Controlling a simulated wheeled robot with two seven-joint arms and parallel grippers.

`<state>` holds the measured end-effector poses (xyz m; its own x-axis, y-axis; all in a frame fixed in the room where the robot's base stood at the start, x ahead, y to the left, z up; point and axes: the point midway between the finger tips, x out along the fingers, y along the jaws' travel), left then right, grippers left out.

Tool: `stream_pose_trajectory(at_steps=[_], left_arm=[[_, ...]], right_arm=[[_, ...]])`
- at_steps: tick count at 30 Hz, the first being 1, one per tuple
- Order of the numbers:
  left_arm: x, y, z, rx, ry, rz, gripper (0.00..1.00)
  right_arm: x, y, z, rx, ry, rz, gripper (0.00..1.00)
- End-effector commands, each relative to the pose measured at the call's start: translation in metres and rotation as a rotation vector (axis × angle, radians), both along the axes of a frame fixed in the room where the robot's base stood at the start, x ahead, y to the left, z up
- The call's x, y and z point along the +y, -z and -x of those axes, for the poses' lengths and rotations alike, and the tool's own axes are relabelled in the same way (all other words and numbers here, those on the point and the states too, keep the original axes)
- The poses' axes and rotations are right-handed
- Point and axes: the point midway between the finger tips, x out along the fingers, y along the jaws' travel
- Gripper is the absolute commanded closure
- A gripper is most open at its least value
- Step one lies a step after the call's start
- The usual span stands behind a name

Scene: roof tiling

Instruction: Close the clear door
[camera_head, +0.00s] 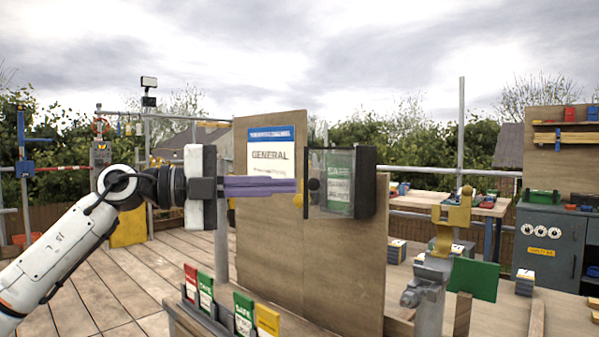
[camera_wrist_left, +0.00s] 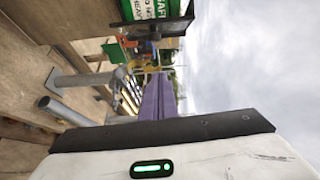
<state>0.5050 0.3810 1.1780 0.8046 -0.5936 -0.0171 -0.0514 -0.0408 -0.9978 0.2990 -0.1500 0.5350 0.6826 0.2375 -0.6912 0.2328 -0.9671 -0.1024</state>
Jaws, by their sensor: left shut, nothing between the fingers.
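The clear door (camera_head: 317,166) is a see-through panel with a dark edge and a small round dark knob (camera_head: 313,184). It stands out to the left of a dark box (camera_head: 365,184) on the wooden board, so it looks open. A green and white card shows through or behind it. My left gripper (camera_head: 296,186) has purple fingers, shut and empty, pointing right. Their tips are just left of the door's dark edge; I cannot tell whether they touch it. In the left wrist view the purple fingers (camera_wrist_left: 160,95) are together, and the card box (camera_wrist_left: 155,15) is at the top.
The wooden board (camera_head: 270,240) stands upright behind the gripper and carries a GENERAL sign (camera_head: 271,150). Below is a rack with several coloured cards (camera_head: 243,313). A yellow and grey clamp-like fixture (camera_head: 440,255) stands to the right. Open air surrounds the left arm.

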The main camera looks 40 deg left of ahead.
Motion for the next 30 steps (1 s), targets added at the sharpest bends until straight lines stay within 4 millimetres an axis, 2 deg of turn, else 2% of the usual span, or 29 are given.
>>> stream_pose_trajectory(at_steps=[1, 8, 15, 30], left_arm=[[-0.005, -0.007, -0.005, -0.002, 0.003, 0.0, 1.0], [-0.024, -0.006, -0.031, -0.004, 0.004, 0.004, 1.0], [-0.004, 0.0, -0.056, -0.003, 0.001, 0.006, 1.0], [0.001, 0.004, -0.063, -0.001, 0.002, 0.001, 1.0]], right_arm=[[-0.001, -0.01, -0.002, -0.001, -0.003, 0.008, 0.7], [-0.003, -0.03, -0.008, -0.009, -0.009, 0.024, 0.7], [-0.003, -0.035, -0.007, -0.004, -0.003, 0.023, 0.7], [-0.001, -0.034, -0.008, -0.003, 0.0, 0.021, 0.7]])
